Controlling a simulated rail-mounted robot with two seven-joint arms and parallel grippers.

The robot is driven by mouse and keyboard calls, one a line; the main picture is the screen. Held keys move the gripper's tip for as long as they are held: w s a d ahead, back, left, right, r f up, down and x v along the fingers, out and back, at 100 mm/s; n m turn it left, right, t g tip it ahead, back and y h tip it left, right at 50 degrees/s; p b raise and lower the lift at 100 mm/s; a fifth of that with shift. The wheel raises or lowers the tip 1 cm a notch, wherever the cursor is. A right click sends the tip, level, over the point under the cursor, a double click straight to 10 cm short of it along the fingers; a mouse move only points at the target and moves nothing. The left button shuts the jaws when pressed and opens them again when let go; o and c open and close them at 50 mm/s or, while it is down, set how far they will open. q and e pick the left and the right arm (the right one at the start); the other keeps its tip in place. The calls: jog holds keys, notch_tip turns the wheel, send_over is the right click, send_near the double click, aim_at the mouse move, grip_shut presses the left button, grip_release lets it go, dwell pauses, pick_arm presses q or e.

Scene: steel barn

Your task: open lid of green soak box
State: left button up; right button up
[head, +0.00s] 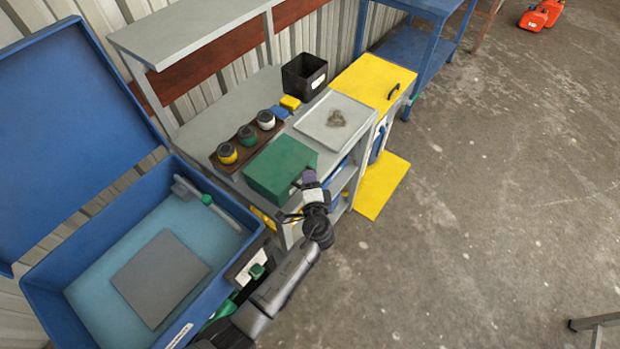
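The green soak box (275,166) stands near the front edge of the grey workbench, and its top looks flat and closed. My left gripper (309,181) is at the box's front right corner, close to the lid edge. I cannot tell whether it touches the box, and its fingers are too small and overlapped to show a gap. My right gripper is not in view.
A blue parts washer (235,226) with its lid raised stands at left. Behind the box is a brown rack (221,169) with three jars. A grey tray (318,126) lies to the right, with a black bin (304,79) behind and a yellow cabinet (365,82) beyond.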

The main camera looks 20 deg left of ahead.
pick_arm(q)
jog(key=shift+w+a+f, duration=0.1)
jog(key=shift+w+a, duration=0.25)
jog(key=shift+w, duration=0.3)
jog(key=shift+c, duration=0.4)
grip_shut()
